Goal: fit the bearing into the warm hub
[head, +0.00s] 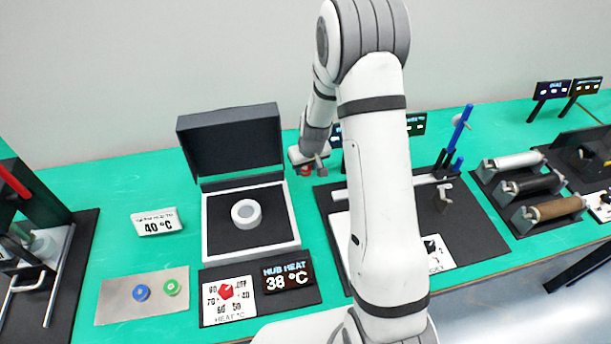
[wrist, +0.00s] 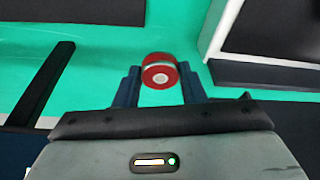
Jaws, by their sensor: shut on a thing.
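My gripper (head: 309,164) is shut on a red bearing (wrist: 161,66), which sits between the fingertips in the wrist view. In the head view, the bearing is a small red spot under my gripper, above the green table just right of the heater box (head: 294,222). The hub (head: 246,212), a pale ring with a grey centre, lies on the dark floor of the open box. The bearing is apart from the hub. The hub heat display (head: 288,276) reads 38 °C. A red dial (head: 226,291) stands beside it.
The box's dark lid (head: 230,142) stands raised at the back. A 40 °C sign (head: 157,221) is to its left. A dark mat with a blue-handled fixture (head: 455,137) is right of the box.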

